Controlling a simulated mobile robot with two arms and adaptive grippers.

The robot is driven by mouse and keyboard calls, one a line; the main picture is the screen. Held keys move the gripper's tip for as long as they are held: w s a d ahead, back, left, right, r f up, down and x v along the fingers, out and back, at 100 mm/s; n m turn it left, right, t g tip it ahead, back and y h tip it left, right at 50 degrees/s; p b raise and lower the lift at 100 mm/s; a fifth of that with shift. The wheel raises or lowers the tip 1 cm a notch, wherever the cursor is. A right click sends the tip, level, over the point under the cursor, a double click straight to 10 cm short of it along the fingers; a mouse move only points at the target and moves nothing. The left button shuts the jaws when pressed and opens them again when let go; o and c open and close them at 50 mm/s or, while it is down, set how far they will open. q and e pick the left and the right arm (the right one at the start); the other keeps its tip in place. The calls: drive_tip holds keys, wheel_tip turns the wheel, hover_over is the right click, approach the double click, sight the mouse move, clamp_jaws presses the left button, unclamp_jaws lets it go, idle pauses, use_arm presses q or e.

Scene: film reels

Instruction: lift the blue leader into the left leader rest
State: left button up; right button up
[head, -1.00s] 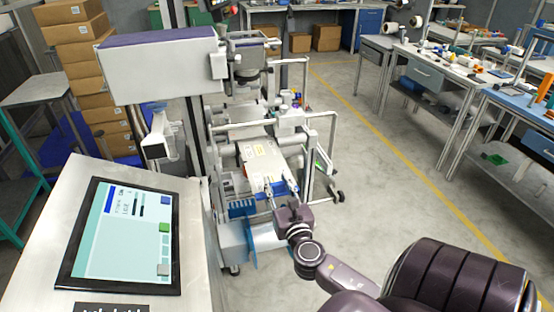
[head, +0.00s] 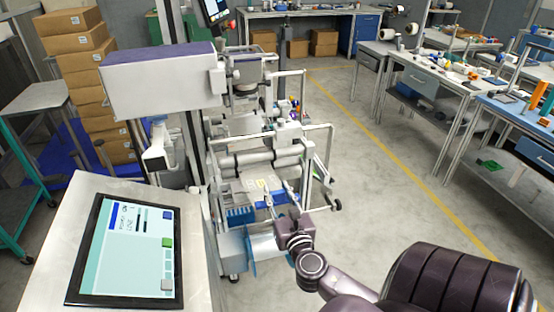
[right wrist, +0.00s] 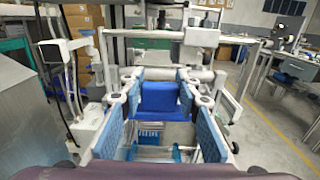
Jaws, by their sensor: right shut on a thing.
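My right gripper (head: 272,199) reaches in from the lower right to the front of the machine. In the right wrist view its two blue-padded fingers (right wrist: 161,118) stand wide apart, with a blue block (right wrist: 160,99) between them. This block seems to be the blue leader; its blue edge (head: 272,199) shows between the fingers in the head view. The gripper is shut on it. A pale labelled sheet (head: 261,184) lies just behind it. A blue slotted piece (head: 240,216) is left of the gripper. I cannot tell which part is the left leader rest. My left gripper is not visible.
A grey roller (head: 262,161) and white tubular frames (head: 328,150) stand behind the gripper. A console with a screen (head: 125,248) fills the lower left. Stacked cartons (head: 80,60) stand behind it. Cluttered benches (head: 440,80) line the right, with open floor (head: 390,180) between.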

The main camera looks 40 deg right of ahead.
drive_tip(key=shift+s+a+r+p, duration=0.15)
drive_tip(key=shift+s+r+p, duration=0.15)
drive_tip(key=shift+r+p, duration=0.25)
drive_tip(key=shift+s+a+r+p, duration=0.15)
drive_tip(key=shift+s+r+p, duration=0.1)
drive_tip(key=shift+r+p, duration=0.3)
drive_tip(key=shift+w, duration=0.1)
drive_tip(key=w+d+f+b, duration=0.3)
drive_tip(key=w+d, duration=0.2)
drive_tip(key=w, duration=0.4)
drive_tip(key=shift+w+d+f, duration=0.25)
drive_tip(key=shift+w+f, duration=0.1)
drive_tip(key=shift+w, duration=0.05)
idle(1.2)
drive_tip(key=shift+b, duration=0.3)
drive_tip(key=w+d+f+b, duration=0.3)
drive_tip(key=w+d+b, duration=0.1)
drive_tip(key=w, duration=0.4)
drive_tip(key=shift+w+d+b, duration=0.2)
drive_tip(key=shift+d+b, duration=0.15)
drive_tip(key=shift+b, duration=0.4)
idle(0.9)
drive_tip(key=shift+f, duration=0.1)
